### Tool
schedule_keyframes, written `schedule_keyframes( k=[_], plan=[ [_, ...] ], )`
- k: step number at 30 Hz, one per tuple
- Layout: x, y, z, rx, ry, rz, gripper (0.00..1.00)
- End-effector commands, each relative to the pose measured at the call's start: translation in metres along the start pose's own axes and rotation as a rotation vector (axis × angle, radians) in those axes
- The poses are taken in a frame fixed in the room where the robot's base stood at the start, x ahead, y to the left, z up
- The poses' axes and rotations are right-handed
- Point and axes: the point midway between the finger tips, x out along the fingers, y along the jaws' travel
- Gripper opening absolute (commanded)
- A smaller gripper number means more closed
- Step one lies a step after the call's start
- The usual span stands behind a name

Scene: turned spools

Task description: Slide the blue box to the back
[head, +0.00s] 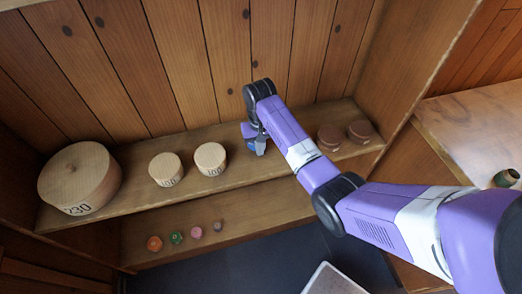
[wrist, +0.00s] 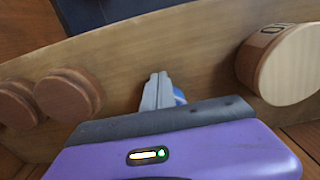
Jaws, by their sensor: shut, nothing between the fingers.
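The blue box shows only as a small blue patch (head: 250,147) on the upper shelf in the head view, mostly hidden by my gripper. In the wrist view a sliver of the blue box (wrist: 180,96) shows just to the right of my fingers. My gripper (head: 259,140) is shut and empty, low over the shelf right beside the box. Its closed fingertips (wrist: 160,80) also show in the wrist view. I cannot tell whether they touch the box.
On the shelf (head: 235,178), two pale round boxes (head: 166,169) (head: 210,159) and a large lidded one (head: 80,179) stand left; two brown round boxes (head: 329,137) (head: 360,131) stand right. Small coloured pieces (head: 176,238) sit lower. A plank wall (head: 210,70) closes the back.

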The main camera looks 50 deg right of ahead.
Motion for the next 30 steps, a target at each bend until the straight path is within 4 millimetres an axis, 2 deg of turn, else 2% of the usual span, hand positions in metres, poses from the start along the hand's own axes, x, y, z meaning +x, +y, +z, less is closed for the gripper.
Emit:
schedule_keyframes(
  k=[9, 21, 30],
  plan=[
    [0.001, 0.000, -0.003, 0.000, 0.001, 0.000, 0.00],
    [0.003, 0.000, -0.059, 0.000, 0.001, 0.001, 0.00],
    [0.000, 0.000, -0.068, -0.001, -0.001, 0.000, 0.00]
  ],
)
